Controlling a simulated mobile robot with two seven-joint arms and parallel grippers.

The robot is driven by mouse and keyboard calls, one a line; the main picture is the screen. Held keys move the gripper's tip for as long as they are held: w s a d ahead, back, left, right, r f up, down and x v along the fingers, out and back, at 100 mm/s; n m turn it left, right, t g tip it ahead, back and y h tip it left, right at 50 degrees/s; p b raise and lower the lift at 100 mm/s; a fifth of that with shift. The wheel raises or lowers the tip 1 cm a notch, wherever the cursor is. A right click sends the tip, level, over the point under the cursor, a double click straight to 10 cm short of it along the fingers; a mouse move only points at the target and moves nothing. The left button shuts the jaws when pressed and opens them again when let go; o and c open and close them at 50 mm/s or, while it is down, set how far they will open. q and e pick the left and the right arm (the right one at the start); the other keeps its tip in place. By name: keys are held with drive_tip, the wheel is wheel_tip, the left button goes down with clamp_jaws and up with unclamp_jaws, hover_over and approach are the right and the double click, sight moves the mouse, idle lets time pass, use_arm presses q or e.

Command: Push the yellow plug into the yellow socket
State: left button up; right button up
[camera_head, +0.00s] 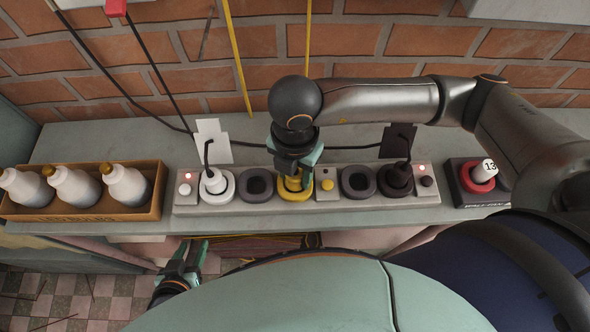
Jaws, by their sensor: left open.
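The yellow plug (294,183) stands over the yellow socket (290,196), in the middle of the grey power strip (260,212). My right gripper (297,172) reaches down from above with its teal fingers on either side of the plug and appears shut on it. The gripper hides the plug's top, and I cannot tell how deep the plug sits in the socket. My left gripper (189,257) is open and empty, low in front of the counter and left of the yellow socket.
A white plug (215,183) and a dark plug (397,178) stand at the strip's ends, with empty dark sockets (256,184) between. A wooden box (150,207) of white bottles is left. Cords hang behind.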

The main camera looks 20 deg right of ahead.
drive_tip(key=o, duration=0.5)
drive_tip(key=shift+r, duration=0.1)
wheel_tip(320, 180, up, 12)
drive_tip(key=shift+r, duration=0.2)
idle(0.4)
